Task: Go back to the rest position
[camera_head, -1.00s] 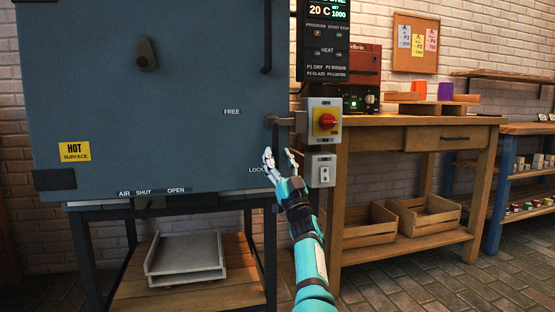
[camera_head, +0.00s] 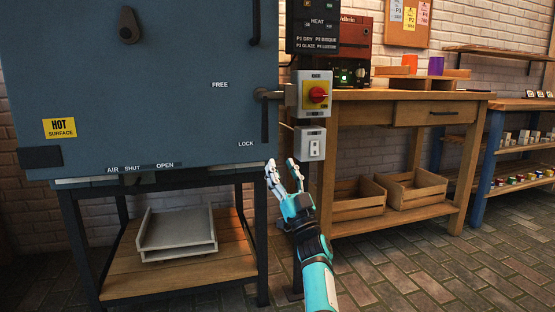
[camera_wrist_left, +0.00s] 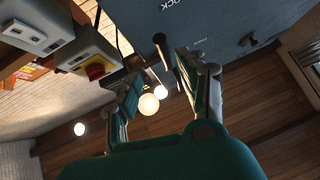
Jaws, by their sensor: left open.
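My left gripper (camera_head: 284,176) is open and empty in the head view. It is raised just below the lower right corner of the kiln door (camera_head: 130,95), under the lock lever (camera_head: 264,118). The lever hangs down near the LOCK label and is apart from the fingers. In the left wrist view the two fingers (camera_wrist_left: 157,90) are spread, with nothing between them. My right gripper is not in view.
A red-knob switch box (camera_head: 315,95) and a white socket (camera_head: 309,143) are close right of the gripper. A wooden workbench (camera_head: 400,96) with crates (camera_head: 409,190) below stands to the right. A stand with a grey tray (camera_head: 176,232) is under the kiln. Brick floor is free at lower right.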

